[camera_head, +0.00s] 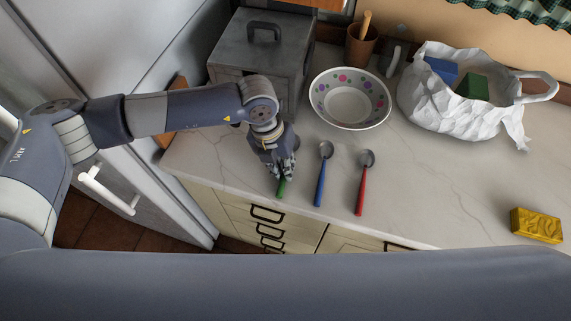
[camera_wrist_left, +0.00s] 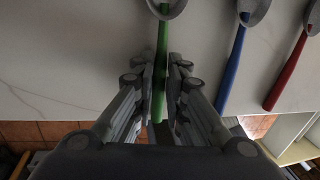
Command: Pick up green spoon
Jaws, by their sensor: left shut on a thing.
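The green spoon (camera_wrist_left: 161,62) lies near the front edge of the counter, its grey bowl pointing away from the edge in the left wrist view. I cannot tell whether the spoon is lifted off the counter. My right gripper is not in view.
A blue spoon (camera_head: 321,176) and a red spoon (camera_head: 363,184) lie to the right. Behind are a spotted bowl (camera_head: 350,98), a grey metal box (camera_head: 262,50) and a white bag (camera_head: 436,108). A yellow block (camera_head: 537,225) lies far right. The counter between is clear.

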